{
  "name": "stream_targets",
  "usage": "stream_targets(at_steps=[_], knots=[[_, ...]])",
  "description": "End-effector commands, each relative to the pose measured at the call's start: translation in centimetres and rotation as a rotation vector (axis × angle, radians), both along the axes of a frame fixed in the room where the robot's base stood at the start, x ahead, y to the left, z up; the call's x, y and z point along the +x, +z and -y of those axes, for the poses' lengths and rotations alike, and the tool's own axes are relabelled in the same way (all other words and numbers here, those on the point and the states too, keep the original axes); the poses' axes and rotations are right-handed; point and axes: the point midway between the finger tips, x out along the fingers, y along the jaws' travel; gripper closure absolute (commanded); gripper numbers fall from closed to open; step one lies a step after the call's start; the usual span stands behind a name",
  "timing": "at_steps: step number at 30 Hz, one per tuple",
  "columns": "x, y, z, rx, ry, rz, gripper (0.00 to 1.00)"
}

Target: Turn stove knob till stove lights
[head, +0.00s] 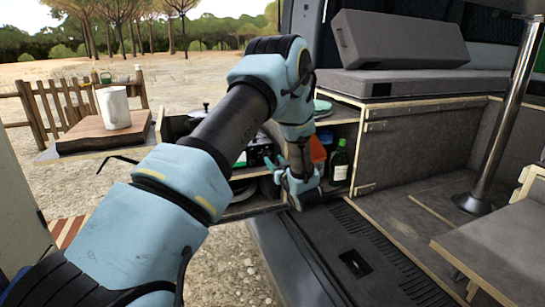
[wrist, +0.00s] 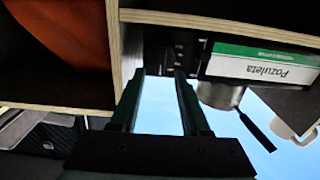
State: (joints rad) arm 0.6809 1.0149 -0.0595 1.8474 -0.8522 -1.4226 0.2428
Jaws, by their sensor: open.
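In the head view, a dark unit that looks like the stove (head: 257,154) sits in the pull-out kitchen at the van's side, mostly hidden behind my arm. In the wrist view, which is upside down, a dark panel (wrist: 178,48) with small marks lies just beyond the fingertips. I cannot make out a stove knob clearly, nor any flame. My gripper (wrist: 160,76) is open, with nothing between its two fingers but the panel's edge and bright sky behind. I cannot tell whether the fingertips touch the panel. In the head view my gripper (head: 277,168) is in front of the shelf unit.
In the wrist view, a green and white box (wrist: 262,62) and a metal pot with a dark handle (wrist: 222,95) are at the right. Plywood shelf edges (wrist: 115,35) are close on the left. In the head view, a bottle (head: 339,163) stands right of my gripper.

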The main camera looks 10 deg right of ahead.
Motion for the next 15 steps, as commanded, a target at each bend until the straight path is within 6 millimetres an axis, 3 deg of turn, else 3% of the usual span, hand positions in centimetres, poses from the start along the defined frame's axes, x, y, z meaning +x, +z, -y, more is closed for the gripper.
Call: stream_targets(at_steps=[6, 15], knots=[[2.3, 0.1, -0.3, 0.001, 0.001, 0.000, 0.54], [2.7, 0.0, -0.4, 0.001, 0.000, 0.000, 0.54]])
